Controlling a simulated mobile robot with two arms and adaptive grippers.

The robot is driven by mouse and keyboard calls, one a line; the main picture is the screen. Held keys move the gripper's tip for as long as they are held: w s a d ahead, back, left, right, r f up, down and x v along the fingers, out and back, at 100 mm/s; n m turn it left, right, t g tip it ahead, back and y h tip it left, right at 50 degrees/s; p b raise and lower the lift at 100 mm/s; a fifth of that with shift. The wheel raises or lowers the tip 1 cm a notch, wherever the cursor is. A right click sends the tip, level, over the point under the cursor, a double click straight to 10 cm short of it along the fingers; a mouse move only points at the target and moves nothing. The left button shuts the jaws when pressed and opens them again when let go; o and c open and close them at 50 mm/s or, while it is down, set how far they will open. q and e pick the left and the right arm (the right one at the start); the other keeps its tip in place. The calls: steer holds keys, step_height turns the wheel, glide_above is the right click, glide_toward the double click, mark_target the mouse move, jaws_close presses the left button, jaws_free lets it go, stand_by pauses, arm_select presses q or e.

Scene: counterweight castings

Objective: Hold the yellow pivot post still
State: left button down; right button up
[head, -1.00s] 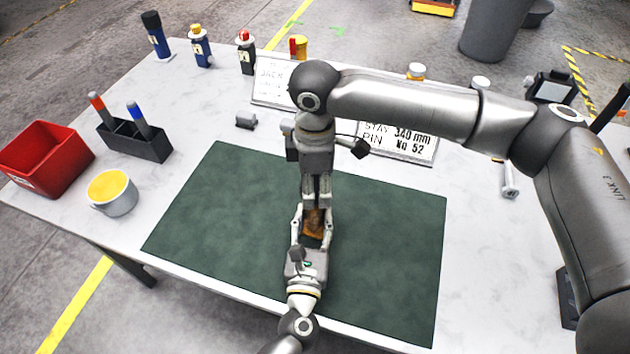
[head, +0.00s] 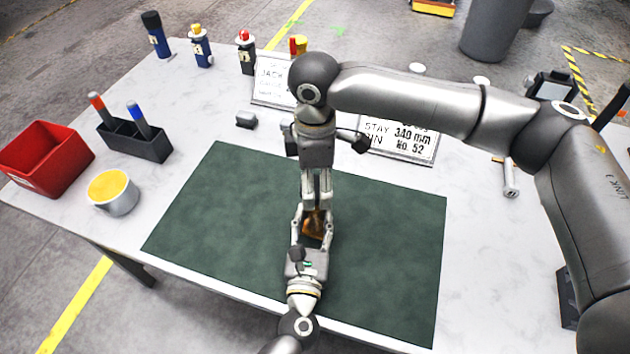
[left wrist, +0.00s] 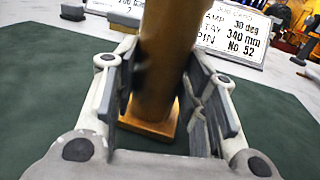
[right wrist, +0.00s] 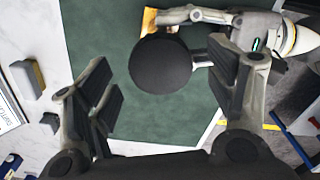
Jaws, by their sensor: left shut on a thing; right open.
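The yellow pivot post (left wrist: 158,60) stands upright on a square yellow base on the green mat (head: 230,220); its upper end is outside the left wrist view. My left gripper (left wrist: 158,95) is shut on the post, low down, with a finger on each side. In the head view the post (head: 313,224) is partly hidden by both grippers. My right gripper (head: 317,198) is above it, pointing down. In the right wrist view my right gripper (right wrist: 168,85) is open and empty, with a dark round disc (right wrist: 160,78), apparently the post's top, between its fingers.
Signs (head: 400,140) stand behind the mat. A red bin (head: 45,160), a yellow-filled cup (head: 113,192) and a pen holder (head: 135,138) are at the left. A small grey block (head: 246,120) lies behind the mat. The mat's sides are clear.

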step_height(320, 180, up, 11)
stand_by(0.3)
steer(key=shift+f, duration=0.1)
arm_select(q)
steer(key=c, duration=0.8)
jaws_free()
steer(key=s, duration=0.4)
steer(key=s+a, duration=0.1)
steer(key=s, duration=0.7)
steer(key=shift+a, duration=0.2)
